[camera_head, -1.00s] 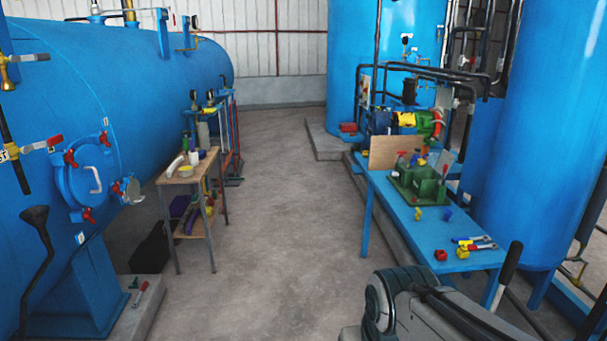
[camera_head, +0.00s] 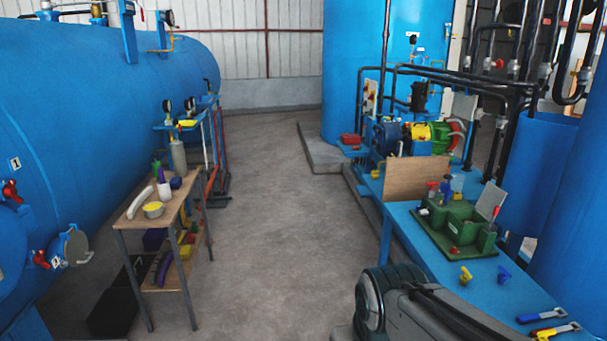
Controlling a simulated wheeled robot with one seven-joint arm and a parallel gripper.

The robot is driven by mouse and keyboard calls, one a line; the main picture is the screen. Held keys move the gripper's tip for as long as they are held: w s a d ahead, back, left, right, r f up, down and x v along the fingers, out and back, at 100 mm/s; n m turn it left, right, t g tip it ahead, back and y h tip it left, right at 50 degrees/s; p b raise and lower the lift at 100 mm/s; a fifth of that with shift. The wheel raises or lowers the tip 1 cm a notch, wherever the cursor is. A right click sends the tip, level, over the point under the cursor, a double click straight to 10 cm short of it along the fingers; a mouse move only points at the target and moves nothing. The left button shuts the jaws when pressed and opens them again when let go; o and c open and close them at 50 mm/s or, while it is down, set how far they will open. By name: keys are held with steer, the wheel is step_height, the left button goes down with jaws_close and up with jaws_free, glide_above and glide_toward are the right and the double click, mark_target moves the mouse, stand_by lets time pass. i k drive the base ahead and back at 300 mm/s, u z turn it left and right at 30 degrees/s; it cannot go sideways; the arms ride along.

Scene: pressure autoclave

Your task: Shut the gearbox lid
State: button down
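A green box-like unit (camera_head: 460,228), which looks like the gearbox, sits on the blue table at right. A light grey flat plate (camera_head: 491,200) stands up and tilted at its right rear side. It looks like the lid, standing open. A red-handled part shows beside the plate. My arm (camera_head: 415,305) fills the bottom middle, in front of the table's near left side. My gripper is out of view.
The blue table (camera_head: 420,255) also bears a brown board (camera_head: 417,180), yellow (camera_head: 466,276) and blue (camera_head: 504,275) small parts, and handled valves at the front right. The concrete floor between is clear.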

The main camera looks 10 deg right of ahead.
mark_target(492, 196)
steer(key=i, duration=2.4)
steer(key=z, duration=2.45)
steer(key=i, duration=1.15)
steer(key=u, duration=0.5)
